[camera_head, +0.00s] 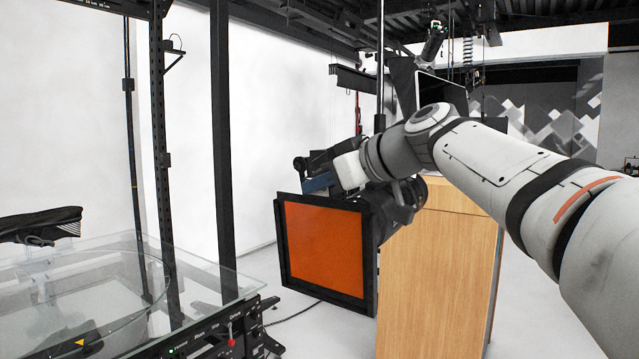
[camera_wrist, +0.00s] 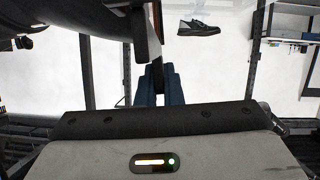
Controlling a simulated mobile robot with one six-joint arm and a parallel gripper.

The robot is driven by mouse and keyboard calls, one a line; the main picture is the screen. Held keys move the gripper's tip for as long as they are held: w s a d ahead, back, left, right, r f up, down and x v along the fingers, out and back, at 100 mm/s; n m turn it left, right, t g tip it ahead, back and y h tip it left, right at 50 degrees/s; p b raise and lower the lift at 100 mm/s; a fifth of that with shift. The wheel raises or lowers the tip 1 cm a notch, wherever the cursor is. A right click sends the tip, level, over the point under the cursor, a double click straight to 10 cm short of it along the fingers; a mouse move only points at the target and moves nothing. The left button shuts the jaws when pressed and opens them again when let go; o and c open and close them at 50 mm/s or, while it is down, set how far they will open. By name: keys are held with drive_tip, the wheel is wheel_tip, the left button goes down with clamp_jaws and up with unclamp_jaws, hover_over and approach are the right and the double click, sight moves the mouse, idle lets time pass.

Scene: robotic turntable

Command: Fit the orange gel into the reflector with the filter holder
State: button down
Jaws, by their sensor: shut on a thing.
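The orange gel (camera_head: 325,250) is a flat orange square inside the black square frame of the filter holder (camera_head: 281,240), upright in the middle of the head view. My gripper (camera_head: 318,183) is at the upper edge of the frame, its blue fingers partly hidden. In the wrist view my gripper (camera_wrist: 158,87) is shut on a thin dark upright piece, which looks like part of the filter holder. The dark reflector (camera_head: 403,205) is just behind the frame on the right, mostly covered by it and my arm. I cannot tell whether the frame is seated in it.
A glass turntable (camera_head: 195,268) with a dark shoe (camera_head: 40,225) stands at the left, beside black uprights (camera_head: 222,130). A wooden block (camera_head: 435,285) stands right of the frame under my arm. White floor shows between turntable and block.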

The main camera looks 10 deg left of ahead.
drive_tip(key=shift+f, duration=0.25)
drive_tip(key=c, duration=1.5)
unclamp_jaws()
drive_tip(key=shift+d, duration=0.1)
drive_tip(key=v, duration=0.7)
drive_tip(key=shift+s+d+r, duration=0.15)
drive_tip(key=shift+d+r, duration=0.05)
drive_tip(key=shift+d, duration=0.05)
